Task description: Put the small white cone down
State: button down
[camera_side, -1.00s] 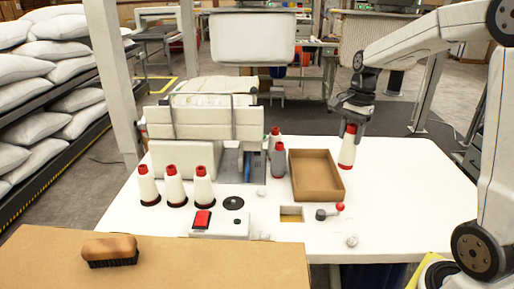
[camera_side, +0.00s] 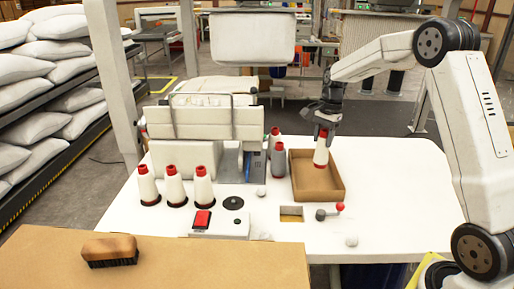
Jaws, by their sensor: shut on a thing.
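The small white cone (camera_side: 321,154) has a red top and a red band at its base. My gripper (camera_side: 324,130) is shut on its red top and holds it upright. The cone appears over the open brown tray (camera_side: 318,193), in front of its back part in the picture. Its base shows against the tray's inside; I cannot tell whether it touches the tray floor. The gripper's fingertips are small and partly hidden by the dark wrist.
Three similar white cones (camera_side: 174,186) stand at the left of the white table (camera_side: 400,200). A grey cone (camera_side: 278,161) with a red top stands just left of the tray. The table's right side is clear.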

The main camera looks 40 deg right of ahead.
jog(key=shift+w+d+f, duration=0.2)
jog(key=shift+w+f, duration=0.3)
jog(key=shift+f, duration=0.15)
jog(key=shift+w+d+f, duration=0.15)
jog(key=shift+w+f, duration=0.35)
jog(key=shift+f, duration=0.1)
jog(key=shift+w+d+f, duration=0.1)
jog(key=shift+w+f, duration=0.05)
jog(key=shift+f, duration=0.8)
jog(key=shift+w+f, duration=0.1)
jog(key=shift+f, duration=0.8)
jog(key=shift+f, duration=0.1)
jog(key=shift+c, duration=1.1)
grip_release()
notch_tip(320, 180, up, 12)
jog(key=d, duration=0.1)
jog(key=shift+d, duration=0.4)
